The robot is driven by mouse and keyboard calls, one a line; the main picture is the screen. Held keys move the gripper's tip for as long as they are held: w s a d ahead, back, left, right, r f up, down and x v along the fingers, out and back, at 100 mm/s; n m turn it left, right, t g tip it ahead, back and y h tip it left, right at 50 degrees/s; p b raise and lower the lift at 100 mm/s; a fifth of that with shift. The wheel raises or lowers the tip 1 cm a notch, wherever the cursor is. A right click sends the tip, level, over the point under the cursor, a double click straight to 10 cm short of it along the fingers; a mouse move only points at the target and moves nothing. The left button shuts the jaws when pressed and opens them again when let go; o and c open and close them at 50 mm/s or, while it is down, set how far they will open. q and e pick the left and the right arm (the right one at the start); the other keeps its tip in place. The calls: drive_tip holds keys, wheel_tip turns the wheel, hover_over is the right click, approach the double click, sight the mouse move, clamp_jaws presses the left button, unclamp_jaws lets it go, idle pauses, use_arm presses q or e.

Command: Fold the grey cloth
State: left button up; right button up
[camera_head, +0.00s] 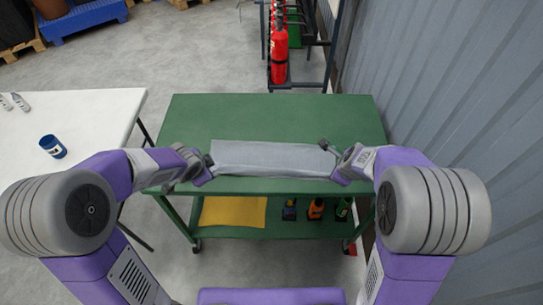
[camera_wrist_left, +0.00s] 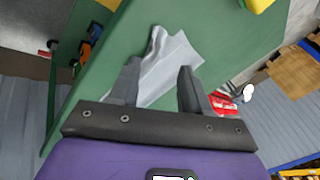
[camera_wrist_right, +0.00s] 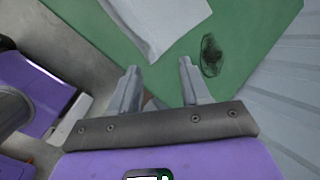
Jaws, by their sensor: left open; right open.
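The grey cloth (camera_head: 270,157) lies as a long, narrow strip along the front part of the green table (camera_head: 250,112). In the left wrist view the cloth (camera_wrist_left: 168,62) shows a raised ridge or fold, with its near part seen between the fingers. My left gripper (camera_head: 207,167) is open at the cloth's left end; its fingers also show in the left wrist view (camera_wrist_left: 158,85). My right gripper (camera_head: 332,160) is open at the cloth's right end. In the right wrist view the cloth (camera_wrist_right: 160,18) lies beyond the open, empty fingers (camera_wrist_right: 158,80).
A white table (camera_head: 75,120) with a blue cup (camera_head: 53,146) stands at left. A red extinguisher (camera_head: 279,52) hangs on a rack behind. A corrugated wall (camera_head: 440,80) bounds the right. The green table's back is clear.

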use_arm(q)
drive_tip(key=shift+s+v, duration=0.2)
drive_tip(key=shift+v, duration=1.2)
use_arm(e)
drive_tip(key=shift+s+v, duration=0.2)
drive_tip(key=shift+v, duration=1.25)
use_arm(q)
drive_tip(key=shift+f, duration=0.15)
use_arm(e)
drive_tip(key=shift+f, duration=0.15)
